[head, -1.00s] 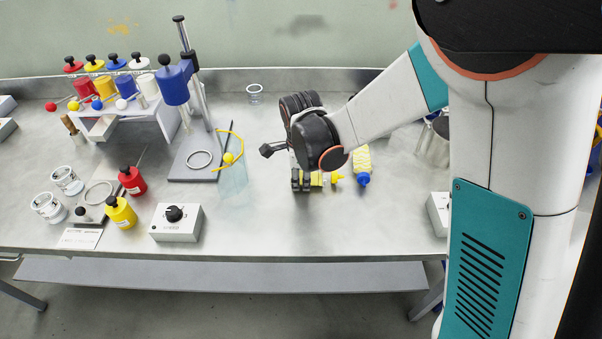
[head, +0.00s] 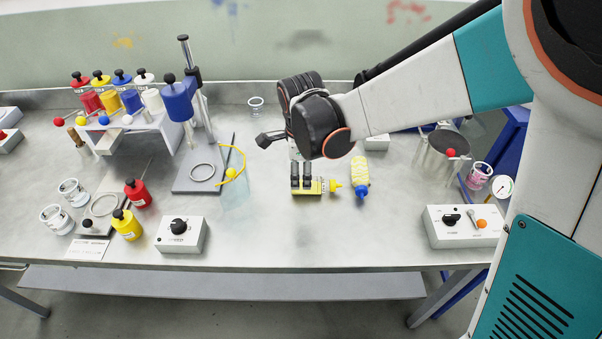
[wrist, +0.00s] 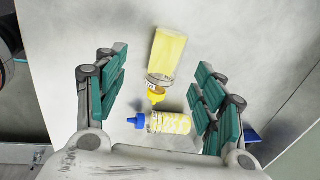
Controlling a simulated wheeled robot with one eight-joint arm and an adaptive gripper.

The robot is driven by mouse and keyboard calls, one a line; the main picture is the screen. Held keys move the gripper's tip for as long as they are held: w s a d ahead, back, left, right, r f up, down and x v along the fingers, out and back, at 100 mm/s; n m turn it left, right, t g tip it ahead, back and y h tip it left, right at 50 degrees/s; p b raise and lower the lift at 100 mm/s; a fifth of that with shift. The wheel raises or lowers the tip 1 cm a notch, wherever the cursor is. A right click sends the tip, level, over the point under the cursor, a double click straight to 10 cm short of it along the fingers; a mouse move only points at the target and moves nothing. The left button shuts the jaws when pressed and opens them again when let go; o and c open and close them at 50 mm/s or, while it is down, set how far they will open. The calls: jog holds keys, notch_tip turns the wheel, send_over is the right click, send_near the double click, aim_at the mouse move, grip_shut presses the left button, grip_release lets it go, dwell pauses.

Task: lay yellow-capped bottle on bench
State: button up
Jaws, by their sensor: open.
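The yellow-capped bottle (head: 324,187) lies on its side on the bench (head: 300,235), its nozzle pointing right in the head view. In the wrist view the pale yellow bottle (wrist: 168,55) lies between the spread fingers, touching neither as far as I can see. My gripper (head: 301,184) is open over the bottle's body, pointing down; its fingers hide part of the bottle in the head view. It also shows in the wrist view (wrist: 158,92). A blue-capped bottle with yellow markings (head: 361,174) lies just beyond the yellow nozzle, roughly crosswise to it.
A control box (head: 462,226) and a metal pot (head: 437,160) stand on the right. A stand (head: 200,172) with a yellow hoop (head: 236,160), a rack of coloured bottles (head: 120,125) and a knob box (head: 181,235) are on the left. The front middle bench is clear.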

jog(key=r, duration=0.2)
jog(key=shift+s+r+p, duration=0.3)
jog(key=shift+r, duration=0.05)
jog(key=shift+w, duration=0.1)
dwell(1.0)
